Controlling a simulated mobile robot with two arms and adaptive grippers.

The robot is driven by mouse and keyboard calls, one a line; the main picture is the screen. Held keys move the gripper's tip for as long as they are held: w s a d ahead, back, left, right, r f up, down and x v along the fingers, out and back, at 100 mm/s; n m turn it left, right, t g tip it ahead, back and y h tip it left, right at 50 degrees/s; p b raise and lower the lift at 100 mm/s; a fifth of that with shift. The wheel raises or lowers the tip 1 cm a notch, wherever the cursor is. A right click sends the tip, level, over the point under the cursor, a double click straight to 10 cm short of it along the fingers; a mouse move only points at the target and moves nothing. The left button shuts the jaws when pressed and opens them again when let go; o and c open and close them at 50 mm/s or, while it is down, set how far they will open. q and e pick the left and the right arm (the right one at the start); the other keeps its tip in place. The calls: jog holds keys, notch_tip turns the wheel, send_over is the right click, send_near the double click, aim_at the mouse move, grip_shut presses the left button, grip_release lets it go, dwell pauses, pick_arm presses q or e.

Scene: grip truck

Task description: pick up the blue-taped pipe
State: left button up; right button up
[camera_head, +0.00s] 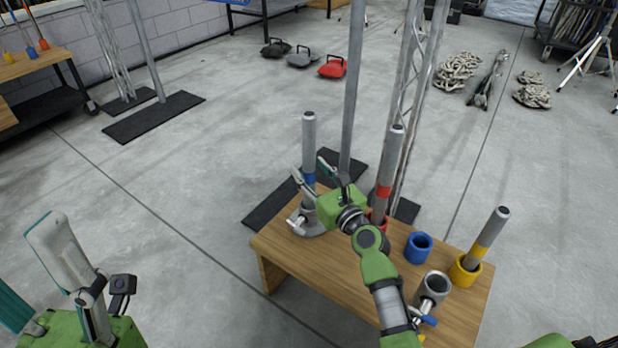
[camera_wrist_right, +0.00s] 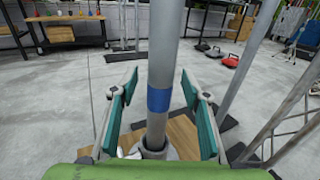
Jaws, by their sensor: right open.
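The blue-taped pipe (camera_head: 309,135) is grey and stands upright in a grey metal holder (camera_head: 304,226) at the far left of the wooden table. In the right wrist view the pipe (camera_wrist_right: 163,60) stands between the two teal finger pads, its blue tape at their height. My right gripper (camera_head: 314,176) is open around the pipe, and a gap shows on each side in the right wrist view (camera_wrist_right: 160,90). My left gripper (camera_head: 35,262) is at the lower left of the head view, fingers apart and empty, partly cut off by the frame.
The table (camera_head: 325,262) also holds a red-taped pipe (camera_head: 392,155), a yellow-taped pipe (camera_head: 490,233) in a yellow cup (camera_head: 464,272), an empty blue cup (camera_head: 418,247) and a grey metal holder (camera_head: 433,288). Truss stands rise behind the table. The floor to its left is clear.

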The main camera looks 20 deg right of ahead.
jog(key=shift+w+a, duration=0.1)
jog(key=shift+w, duration=0.55)
grip_shut()
jog(key=shift+r, duration=0.2)
